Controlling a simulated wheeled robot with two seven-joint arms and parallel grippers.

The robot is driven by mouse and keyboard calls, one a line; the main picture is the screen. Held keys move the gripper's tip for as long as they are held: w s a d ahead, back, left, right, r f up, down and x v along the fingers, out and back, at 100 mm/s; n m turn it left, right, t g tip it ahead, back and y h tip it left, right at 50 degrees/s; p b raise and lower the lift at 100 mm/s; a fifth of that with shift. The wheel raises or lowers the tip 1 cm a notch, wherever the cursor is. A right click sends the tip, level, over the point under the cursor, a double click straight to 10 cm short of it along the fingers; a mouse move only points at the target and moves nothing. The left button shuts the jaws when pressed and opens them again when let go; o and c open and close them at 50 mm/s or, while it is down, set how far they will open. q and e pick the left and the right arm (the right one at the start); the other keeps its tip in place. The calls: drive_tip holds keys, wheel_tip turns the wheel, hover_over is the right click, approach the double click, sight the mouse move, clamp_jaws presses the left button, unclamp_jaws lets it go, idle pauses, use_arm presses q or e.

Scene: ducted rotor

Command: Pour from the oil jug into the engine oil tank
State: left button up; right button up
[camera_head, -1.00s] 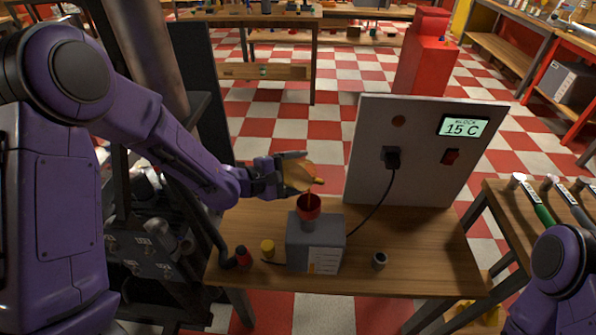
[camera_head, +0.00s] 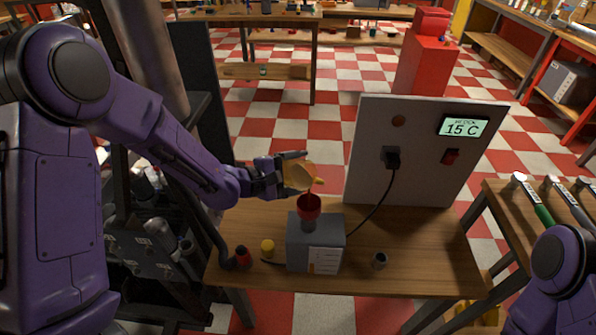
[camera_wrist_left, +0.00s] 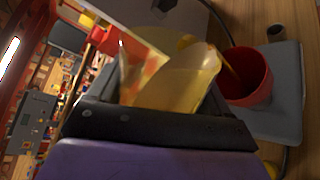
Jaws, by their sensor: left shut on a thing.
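My left gripper (camera_head: 283,175) is shut on the amber oil jug (camera_head: 299,177), which is tilted with its spout to the right. The funnel sits on top of the grey engine oil tank (camera_head: 315,245), which stands on the wooden table. In the left wrist view the translucent jug (camera_wrist_left: 175,75) fills the middle, with its spout over the red funnel (camera_wrist_left: 247,78). The level inside the tank is hidden. My right gripper is out of view.
A yellow cap (camera_head: 267,248) and a red-and-black item (camera_head: 243,256) stand left of the tank.

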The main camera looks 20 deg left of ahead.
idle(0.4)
use_arm(q)
drive_tip(key=shift+m, duration=0.4)
idle(2.5)
